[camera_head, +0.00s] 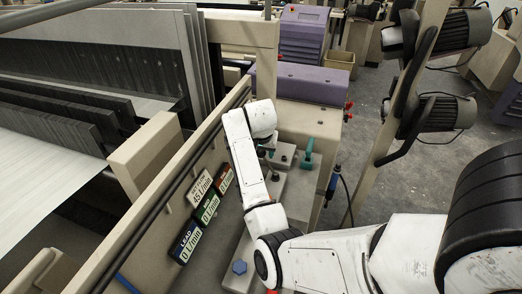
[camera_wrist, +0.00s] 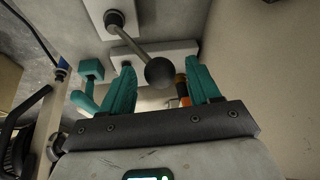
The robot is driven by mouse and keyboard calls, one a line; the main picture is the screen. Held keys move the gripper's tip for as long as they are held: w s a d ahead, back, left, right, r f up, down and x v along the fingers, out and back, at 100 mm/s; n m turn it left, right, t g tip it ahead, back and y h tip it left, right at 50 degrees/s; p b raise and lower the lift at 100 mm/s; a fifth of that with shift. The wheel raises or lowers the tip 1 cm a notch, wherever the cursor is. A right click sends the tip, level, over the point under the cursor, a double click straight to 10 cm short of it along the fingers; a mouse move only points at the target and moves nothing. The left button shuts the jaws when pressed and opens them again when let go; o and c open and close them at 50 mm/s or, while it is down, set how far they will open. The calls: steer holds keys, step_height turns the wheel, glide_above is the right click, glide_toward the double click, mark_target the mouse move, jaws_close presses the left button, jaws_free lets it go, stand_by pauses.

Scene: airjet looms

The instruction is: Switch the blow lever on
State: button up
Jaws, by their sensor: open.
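A lever with a dark ball knob (camera_wrist: 161,71) shows in the wrist view. Its metal rod slants from a round pivot on a pale plate at the top down to the knob. My gripper (camera_wrist: 160,73) is open, with one teal finger on each side of the knob in the picture. I cannot tell how deep the knob sits between them, and no contact is visible. In the head view my arm's end hides most of the gripper and this lever. No label shows which lever is the blow lever.
A teal handle (camera_wrist: 88,84) stands left of my fingers; a teal handle also shows in the head view (camera_head: 307,154). An orange-brown fitting (camera_wrist: 182,88) lies behind the right finger. Flow displays (camera_head: 201,188) line the loom's side panel.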

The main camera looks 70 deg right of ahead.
steer(key=shift+c, duration=0.3)
jaws_close()
